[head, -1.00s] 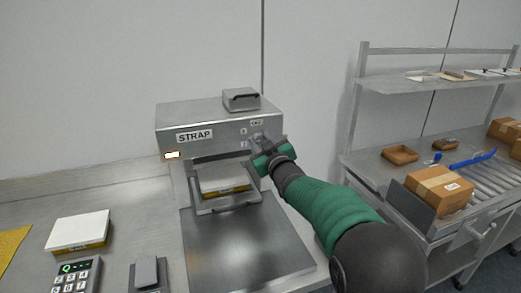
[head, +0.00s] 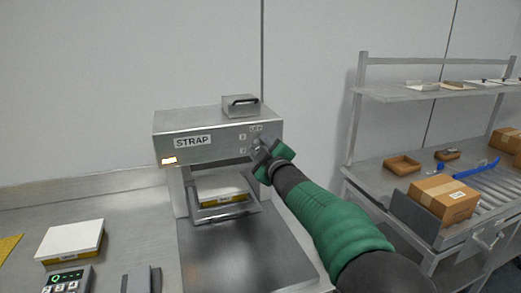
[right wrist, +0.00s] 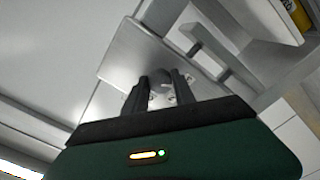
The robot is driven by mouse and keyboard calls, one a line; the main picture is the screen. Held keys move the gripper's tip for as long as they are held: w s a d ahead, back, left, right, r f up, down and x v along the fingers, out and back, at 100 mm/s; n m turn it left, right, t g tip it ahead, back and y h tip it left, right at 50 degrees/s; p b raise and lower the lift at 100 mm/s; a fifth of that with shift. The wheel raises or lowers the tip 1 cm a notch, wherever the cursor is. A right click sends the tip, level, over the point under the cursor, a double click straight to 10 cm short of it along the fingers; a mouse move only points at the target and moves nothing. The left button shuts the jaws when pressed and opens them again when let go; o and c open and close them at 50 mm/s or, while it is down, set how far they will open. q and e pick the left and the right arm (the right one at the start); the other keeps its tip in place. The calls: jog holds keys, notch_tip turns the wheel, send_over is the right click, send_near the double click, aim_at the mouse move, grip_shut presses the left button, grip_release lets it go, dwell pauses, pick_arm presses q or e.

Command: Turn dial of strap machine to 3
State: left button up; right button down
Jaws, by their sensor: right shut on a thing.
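The strap machine (head: 215,120) is a grey metal box marked STRAP, standing on the bench in the head view. Its dial is on the right part of its front face, mostly hidden behind my right gripper (head: 262,150). In the right wrist view the grey round dial (right wrist: 161,78) sits between the two dark fingers of my right gripper (right wrist: 160,90), which is shut on it. The number that the dial points to cannot be read. My left gripper is not in view.
A box with a yellow band (head: 222,196) lies in the machine's opening. Another white-topped box (head: 70,240) and a keypad device (head: 66,280) are at the left. A shelved bench (head: 400,170) with a cardboard carton (head: 442,198) stands at the right.

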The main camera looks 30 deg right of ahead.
jog(key=shift+a+f, duration=0.1)
jog(key=shift+f, duration=0.05)
jog(key=c, duration=1)
grip_release()
jog(key=shift+c, duration=0.2)
jog(key=shift+s+a, duration=0.1)
jog(key=shift+s, duration=0.3)
jog(key=v, duration=1.5)
jog(key=shift+s, duration=0.45)
jog(key=shift+f, duration=0.1)
